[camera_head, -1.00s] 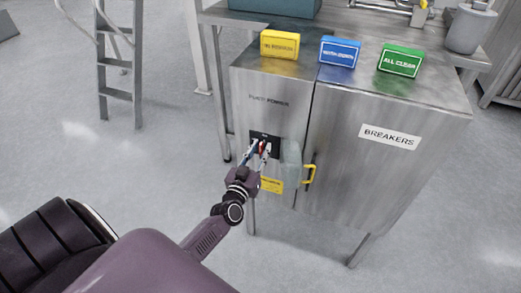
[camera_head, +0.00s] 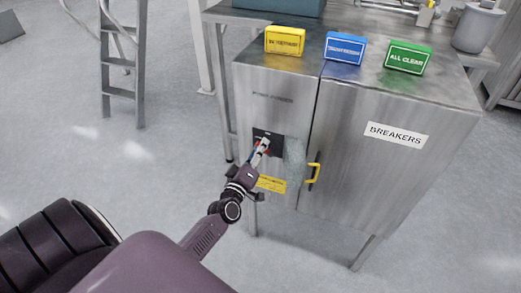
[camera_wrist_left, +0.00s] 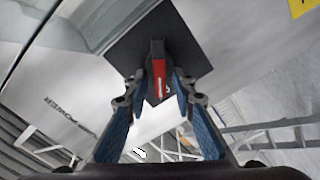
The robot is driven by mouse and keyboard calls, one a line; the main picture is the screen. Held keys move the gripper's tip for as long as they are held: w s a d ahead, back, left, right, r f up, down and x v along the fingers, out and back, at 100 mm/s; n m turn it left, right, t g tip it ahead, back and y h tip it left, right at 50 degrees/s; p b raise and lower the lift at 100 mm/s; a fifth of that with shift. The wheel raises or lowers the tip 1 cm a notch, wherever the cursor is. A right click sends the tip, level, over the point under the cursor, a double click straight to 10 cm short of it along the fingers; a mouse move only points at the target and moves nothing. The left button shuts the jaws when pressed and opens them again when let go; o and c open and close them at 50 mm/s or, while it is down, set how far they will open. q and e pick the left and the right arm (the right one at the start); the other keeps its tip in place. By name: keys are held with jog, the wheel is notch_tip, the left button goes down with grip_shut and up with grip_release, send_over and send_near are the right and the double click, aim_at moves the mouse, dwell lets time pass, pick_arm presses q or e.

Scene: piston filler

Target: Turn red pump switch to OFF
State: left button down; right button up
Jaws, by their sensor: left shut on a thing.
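The red pump switch (camera_wrist_left: 158,72) sits on a black square plate on the metal cabinet's left panel, under the pump power lettering. In the head view the black plate (camera_head: 261,136) is partly hidden by my gripper, with a little red showing. My left gripper (camera_head: 264,145) reaches it from the front. In the left wrist view the gripper's two fingers (camera_wrist_left: 158,84) are on either side of the red handle and shut on it. The gripper looks rolled relative to the cabinet. My right gripper is not in view.
A clear cover (camera_head: 294,158) stands open just right of the switch. Yellow (camera_head: 285,41), blue (camera_head: 345,49) and green (camera_head: 408,58) signs stand on the cabinet top. A yellow label (camera_head: 271,184) is below the switch.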

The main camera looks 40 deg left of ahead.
pick_arm(q)
jog(key=shift+a+f+n+b, duration=0.15)
jog(key=shift+n+b, duration=0.25)
jog(key=shift+n, duration=0.75)
jog(key=shift+d+f+n+b, duration=0.15)
jog(key=shift+n+b, duration=0.25)
jog(key=shift+n, duration=0.7)
jog(key=shift+a+f+n+b, duration=0.15)
jog(key=shift+f+n+b, duration=0.2)
jog(key=shift+n, duration=0.8)
jog(key=shift+r, duration=0.1)
jog(key=c, duration=1.6)
grip_release()
jog(key=shift+s, duration=0.15)
jog(key=v, duration=1.2)
